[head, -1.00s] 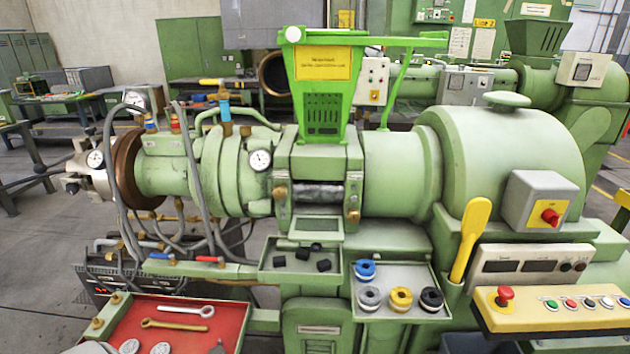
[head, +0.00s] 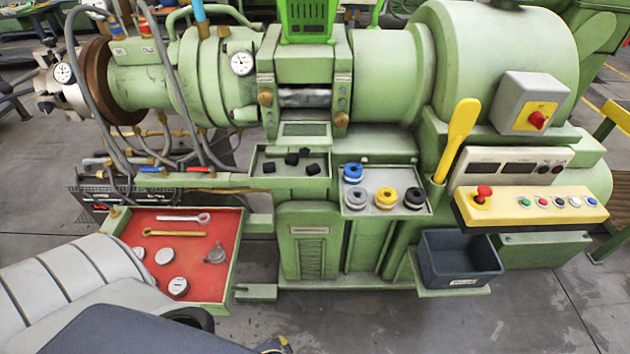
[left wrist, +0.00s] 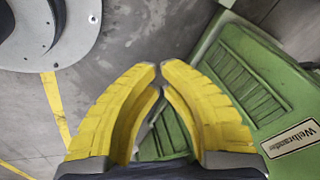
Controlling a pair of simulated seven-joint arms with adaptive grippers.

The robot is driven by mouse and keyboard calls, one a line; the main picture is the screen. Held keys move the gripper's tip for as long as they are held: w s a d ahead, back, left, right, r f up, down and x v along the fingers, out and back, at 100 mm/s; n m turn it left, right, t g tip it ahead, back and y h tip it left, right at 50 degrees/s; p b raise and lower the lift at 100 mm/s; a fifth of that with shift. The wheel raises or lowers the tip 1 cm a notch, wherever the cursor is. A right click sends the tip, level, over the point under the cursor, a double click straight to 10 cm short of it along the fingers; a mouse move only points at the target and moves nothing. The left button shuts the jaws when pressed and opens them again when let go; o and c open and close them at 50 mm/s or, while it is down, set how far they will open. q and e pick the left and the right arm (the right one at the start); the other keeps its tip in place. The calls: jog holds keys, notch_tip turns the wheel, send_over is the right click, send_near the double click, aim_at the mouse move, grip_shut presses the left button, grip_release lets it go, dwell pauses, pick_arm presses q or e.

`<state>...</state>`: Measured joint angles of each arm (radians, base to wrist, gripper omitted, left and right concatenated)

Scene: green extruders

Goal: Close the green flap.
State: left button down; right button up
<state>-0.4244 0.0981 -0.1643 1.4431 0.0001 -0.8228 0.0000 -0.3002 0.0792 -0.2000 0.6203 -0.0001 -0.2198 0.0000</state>
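The bright green hopper (head: 307,20) is cut off at the top edge of the head view, so its top and any flap there are hidden. A small green panel (head: 305,130) sits below the roller opening; I cannot tell whether it is the flap. My left gripper (head: 275,346) barely shows at the bottom edge of the head view. In the left wrist view its yellow fingers (left wrist: 158,66) are empty with tips nearly together, pointing past a louvred green panel (left wrist: 245,85). My right gripper is not in view.
A red tray (head: 215,282) with wrenches and round parts lies left. Small trays hold black pieces (head: 292,157) and spools (head: 385,198). A yellow lever (head: 459,135), control panel (head: 530,206) and dark bin (head: 460,258) stand right. Open floor lies in front.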

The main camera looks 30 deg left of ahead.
pick_arm(q)
jog(key=w+r+t, duration=0.2)
jog(key=w+r, duration=0.3)
jog(key=r, duration=0.7)
jog(key=w+r+t, duration=0.1)
jog(key=w+r, duration=0.4)
jog(key=r, duration=0.6)
jog(key=w+d+r+n+t+h, duration=0.3)
jog(key=w+d+r+n, duration=0.1)
jog(key=r, duration=0.4)
jog(key=w+d+r+n+t+h, duration=0.25)
jog(key=w+d+r+n, duration=0.2)
jog(key=r, duration=0.35)
jog(key=w+d+r+n+t+h, duration=0.2)
jog(key=w+d+r+n+t, duration=0.2)
jog(key=r, duration=0.5)
notch_tip(320, 180, up, 4)
jog(key=w+a+r+n+t, duration=0.1)
jog(key=w+a+n+t, duration=0.15)
jog(key=n, duration=0.35)
jog(key=n+g+y, duration=0.2)
jog(key=n+y, duration=1.5)
jog(key=n, duration=1.3)
send_near(305, 139)
jog(key=d+f, duration=0.4)
jog(key=shift+x, duration=4.45)
jog(key=shift+s+a+r, duration=0.1)
jog(key=shift+a+r, duration=0.05)
